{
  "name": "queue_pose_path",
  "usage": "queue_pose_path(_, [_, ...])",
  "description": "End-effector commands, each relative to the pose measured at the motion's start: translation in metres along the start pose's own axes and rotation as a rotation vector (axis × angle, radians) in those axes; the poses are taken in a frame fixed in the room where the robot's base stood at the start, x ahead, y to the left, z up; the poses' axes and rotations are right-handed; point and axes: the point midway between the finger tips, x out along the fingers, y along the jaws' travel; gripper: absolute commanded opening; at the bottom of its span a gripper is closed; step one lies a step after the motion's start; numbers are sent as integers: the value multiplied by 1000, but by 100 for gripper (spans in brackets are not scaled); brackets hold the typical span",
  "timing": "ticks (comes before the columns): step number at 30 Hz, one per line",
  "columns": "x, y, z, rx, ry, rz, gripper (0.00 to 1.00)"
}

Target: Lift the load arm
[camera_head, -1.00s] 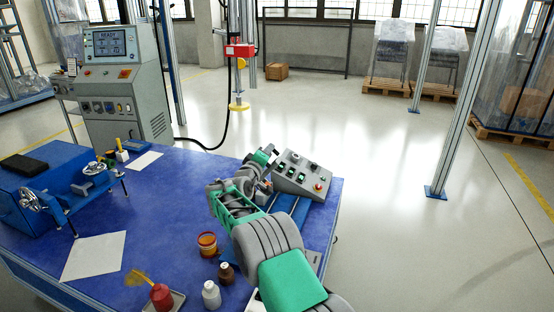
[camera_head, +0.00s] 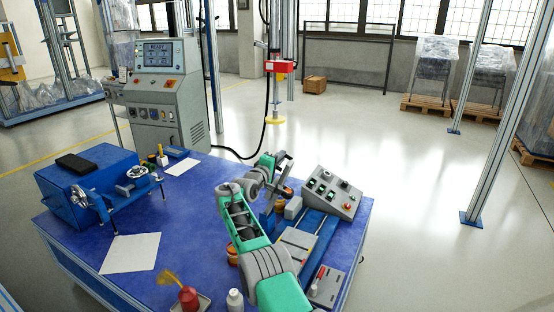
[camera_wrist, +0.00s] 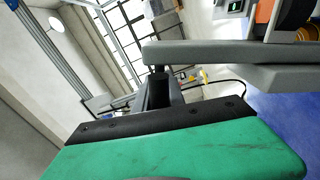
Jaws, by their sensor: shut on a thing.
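My gripper (camera_head: 284,172) is over the right half of the blue table, just left of the sloped control box. In the wrist view its grey finger (camera_wrist: 230,54) reaches right to an orange-and-black part (camera_wrist: 275,14), cut off by the picture edge. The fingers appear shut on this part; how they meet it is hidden. In the head view a small orange spot (camera_head: 288,191) shows at the fingertips, above a grey block (camera_head: 293,207) on a blue base (camera_head: 318,222). I cannot tell clearly which piece is the load arm.
The control box (camera_head: 333,190) stands close to my gripper. A blue vise-like fixture (camera_head: 88,188) is at left. The console (camera_head: 157,95) stands behind the table.

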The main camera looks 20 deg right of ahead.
Motion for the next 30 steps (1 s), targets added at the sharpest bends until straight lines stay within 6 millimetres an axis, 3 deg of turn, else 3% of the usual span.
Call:
queue_pose_path(7, [0,2,1,1,-2,2,0])
queue_pose_path(8, [0,2,1,1,-2,2,17])
queue_pose_path(15, [-1,0,-1,1,1,0,36])
queue_pose_path(24, [-3,0,-2,-1,2,-1,36])
queue_pose_path(30, [-23,1,-3,-1,3,-2,36])
